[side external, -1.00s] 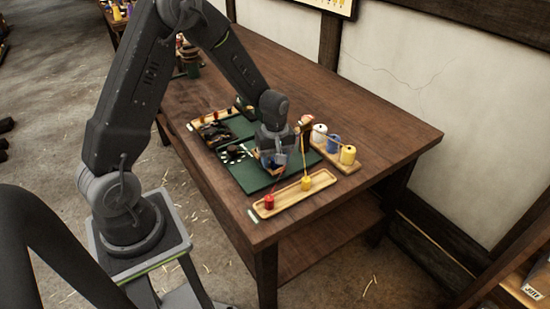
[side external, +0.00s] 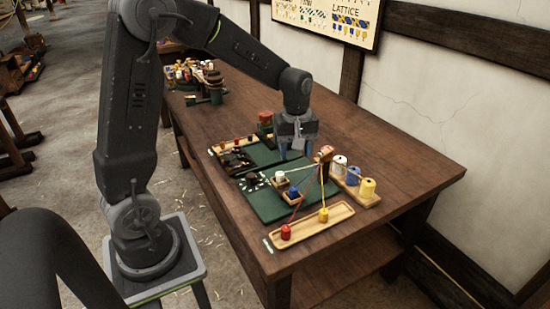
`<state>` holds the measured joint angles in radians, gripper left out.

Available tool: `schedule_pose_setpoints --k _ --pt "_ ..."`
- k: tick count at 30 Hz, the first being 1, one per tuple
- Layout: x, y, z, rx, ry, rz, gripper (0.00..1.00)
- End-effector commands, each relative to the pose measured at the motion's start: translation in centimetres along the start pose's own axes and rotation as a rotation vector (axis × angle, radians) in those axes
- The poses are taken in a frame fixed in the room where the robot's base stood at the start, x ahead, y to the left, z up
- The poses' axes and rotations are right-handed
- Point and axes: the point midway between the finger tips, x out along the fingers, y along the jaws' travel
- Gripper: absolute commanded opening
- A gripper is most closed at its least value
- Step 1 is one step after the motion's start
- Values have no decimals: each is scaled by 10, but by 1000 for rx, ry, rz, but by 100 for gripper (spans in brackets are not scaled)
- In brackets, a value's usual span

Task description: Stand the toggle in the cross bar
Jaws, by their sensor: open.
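My gripper (side external: 296,152) points down, open, above the far right part of the green mat (side external: 270,207). I see nothing clearly held between its fingers. I cannot pick out the toggle or a cross bar for certain at this size. A small wooden post (side external: 325,154) stands at the mat's right edge. Cords run from it to a red bobbin (side external: 286,232), a yellow bobbin (side external: 323,215) and a white bobbin (side external: 280,177). A small wooden holder (side external: 292,198) with a blue bobbin (side external: 293,191) stands on the mat, left of the post and clear of my gripper.
A long wooden tray (side external: 312,226) lies along the near edge. A wooden rack (side external: 360,195) with white, blue and yellow spools is at the right. Dark small parts (side external: 236,160) lie on the left mat. The table (side external: 400,160) is bare at the right.

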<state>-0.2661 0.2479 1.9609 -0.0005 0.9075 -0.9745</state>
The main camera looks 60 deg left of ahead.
Motion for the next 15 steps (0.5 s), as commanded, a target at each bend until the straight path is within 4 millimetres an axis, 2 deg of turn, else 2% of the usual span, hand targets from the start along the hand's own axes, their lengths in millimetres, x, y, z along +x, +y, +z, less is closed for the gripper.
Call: schedule_pose_setpoints --k 5,9,15 --pt "-52 -22 42 286 73 94 51" --pt "-86 -52 81 566 152 167 51" --pt "-111 -99 126 934 283 250 51"
